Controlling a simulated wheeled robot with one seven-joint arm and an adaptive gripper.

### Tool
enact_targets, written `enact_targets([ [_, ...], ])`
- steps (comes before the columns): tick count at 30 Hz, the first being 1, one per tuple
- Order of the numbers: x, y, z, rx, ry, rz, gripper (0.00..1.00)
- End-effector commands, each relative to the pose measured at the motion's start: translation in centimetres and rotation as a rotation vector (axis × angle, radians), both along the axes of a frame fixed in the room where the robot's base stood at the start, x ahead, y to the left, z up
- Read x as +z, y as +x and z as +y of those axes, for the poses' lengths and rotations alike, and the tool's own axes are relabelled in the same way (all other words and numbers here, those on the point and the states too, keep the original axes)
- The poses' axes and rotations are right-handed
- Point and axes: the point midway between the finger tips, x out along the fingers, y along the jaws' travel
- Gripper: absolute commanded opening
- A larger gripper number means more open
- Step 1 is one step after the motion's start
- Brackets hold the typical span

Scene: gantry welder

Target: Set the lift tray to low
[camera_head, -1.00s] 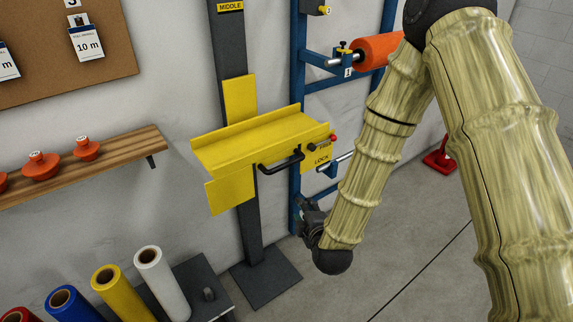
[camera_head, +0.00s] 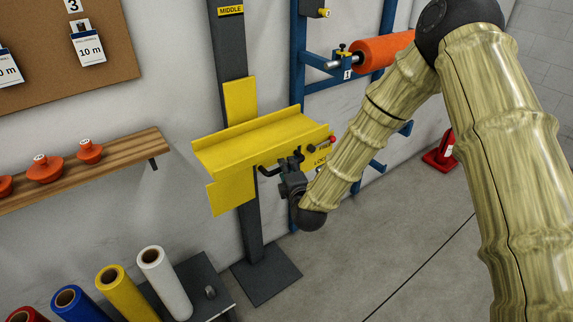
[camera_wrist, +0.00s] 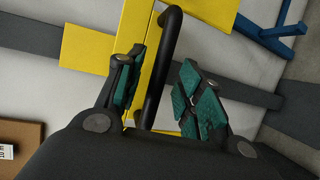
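The yellow lift tray (camera_head: 262,139) sits on a dark upright post (camera_head: 233,50), well below a MIDDLE label. A black bar handle (camera_wrist: 163,75) runs along the tray's front, and in the wrist view it lies between my two fingers. My gripper (camera_wrist: 165,88) is open, with teal pads on either side of the handle and a gap to the right pad. In the head view my gripper (camera_head: 291,172) is in front of the tray and covers part of the handle. A red-tipped lock lever (camera_head: 328,140) is at the tray's right end, beside partly covered FREE and LOCK labels.
A blue rack (camera_head: 298,60) with an orange roll (camera_head: 380,48) stands behind to the right. Several coloured rolls (camera_head: 165,280) stand at the lower left. A wooden shelf (camera_head: 110,160) with orange pieces is on the left wall. The floor on the right is mostly clear.

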Motion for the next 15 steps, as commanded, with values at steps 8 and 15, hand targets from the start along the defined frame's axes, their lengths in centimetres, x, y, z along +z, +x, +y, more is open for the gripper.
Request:
enact_targets([
  [8,-0.3,2.0,0.4,0.000,0.000,0.000,0.37],
  [15,-0.4,2.1,0.5,0.001,0.000,0.001,0.37],
])
